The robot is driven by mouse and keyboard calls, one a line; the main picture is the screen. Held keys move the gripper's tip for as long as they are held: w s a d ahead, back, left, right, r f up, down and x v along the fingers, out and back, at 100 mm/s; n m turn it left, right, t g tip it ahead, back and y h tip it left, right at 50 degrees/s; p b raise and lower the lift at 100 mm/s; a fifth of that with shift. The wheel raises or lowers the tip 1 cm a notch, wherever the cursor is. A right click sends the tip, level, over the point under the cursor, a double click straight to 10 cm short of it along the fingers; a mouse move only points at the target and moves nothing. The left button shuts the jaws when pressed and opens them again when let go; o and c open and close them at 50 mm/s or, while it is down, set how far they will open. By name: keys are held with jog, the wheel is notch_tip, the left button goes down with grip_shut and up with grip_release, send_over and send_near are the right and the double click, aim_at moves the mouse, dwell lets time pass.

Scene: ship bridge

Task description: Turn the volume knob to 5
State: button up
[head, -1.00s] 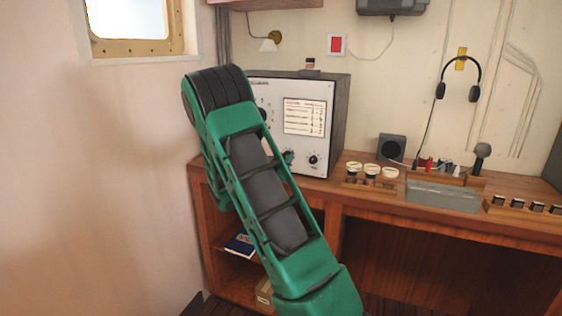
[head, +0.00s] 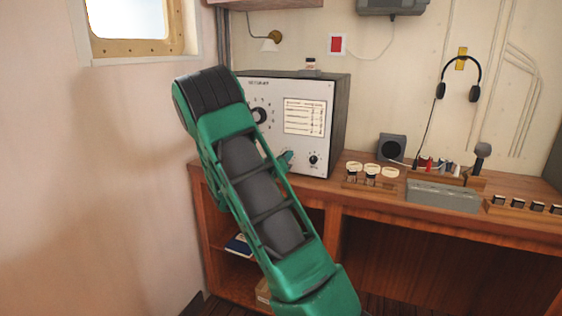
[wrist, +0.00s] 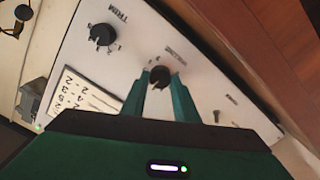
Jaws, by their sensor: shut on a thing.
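A dark round knob (wrist: 160,75) sits on the white front panel of a radio-like unit (head: 322,140). It stands between the tips of my gripper (wrist: 160,82) in the wrist view, and my green fingers are shut on it from both sides. The printing beside this knob is too small to read, so its setting cannot be told. In the head view my arm covers part of the panel, and my gripper (head: 286,159) shows at the panel's lower part, with the held knob hidden.
A second knob marked TRIM (wrist: 102,35) is close by; it also shows in the head view (head: 314,160). A larger dial (head: 260,115) is higher on the panel. A printed card (head: 305,117) is above the grip.

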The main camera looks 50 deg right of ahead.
jog(key=shift+w+a, duration=0.1)
jog(key=shift+w, duration=0.1)
jog(key=o, duration=1)
jog(key=shift+o, duration=0.2)
jog(key=shift+s, duration=0.1)
jog(key=v, duration=1)
jog(key=shift+a, duration=0.3)
jog(key=shift+s+f, duration=0.1)
jog(key=shift+s, duration=0.05)
